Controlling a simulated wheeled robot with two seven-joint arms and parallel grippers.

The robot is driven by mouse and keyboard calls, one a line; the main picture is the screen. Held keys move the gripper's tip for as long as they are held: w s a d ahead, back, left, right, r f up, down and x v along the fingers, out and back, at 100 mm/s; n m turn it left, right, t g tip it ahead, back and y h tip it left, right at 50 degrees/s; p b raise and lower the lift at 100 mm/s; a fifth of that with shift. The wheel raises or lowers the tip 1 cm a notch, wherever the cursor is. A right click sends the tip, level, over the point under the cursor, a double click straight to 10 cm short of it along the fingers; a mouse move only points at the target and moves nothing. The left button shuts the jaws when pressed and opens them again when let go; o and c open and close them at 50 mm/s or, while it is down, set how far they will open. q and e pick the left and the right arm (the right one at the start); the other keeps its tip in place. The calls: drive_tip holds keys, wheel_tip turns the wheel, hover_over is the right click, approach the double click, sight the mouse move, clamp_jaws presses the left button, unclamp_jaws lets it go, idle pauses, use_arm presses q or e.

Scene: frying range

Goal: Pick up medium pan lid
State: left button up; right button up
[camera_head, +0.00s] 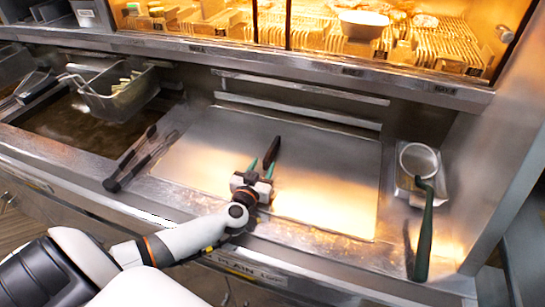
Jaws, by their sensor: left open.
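A large flat metal lid (330,175) lies over the middle of the counter. A dark handle (273,149) stands out near its centre. My left gripper (261,166) is over the lid, with its green-tipped fingers apart and pointing toward the back. The handle is just beyond the fingertips, nearer the right finger; I cannot tell whether they touch. My right gripper is not in view.
Dark tongs (132,165) lie left of the lid. A fry basket (118,95) hangs over the oil vat (75,125) at the left. A metal scoop with a green handle (424,235) rests at the right. A lit shelf with food packs (210,22) runs along the back.

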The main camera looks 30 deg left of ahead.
sight(270, 150)
use_arm(q)
drive_tip(key=x, duration=0.7)
drive_tip(key=shift+w+f+b, duration=0.1)
drive_tip(key=shift+b, duration=0.25)
drive_tip(key=shift+c, duration=0.2)
clamp_jaws()
idle(0.8)
drive_tip(key=shift+r, duration=0.3)
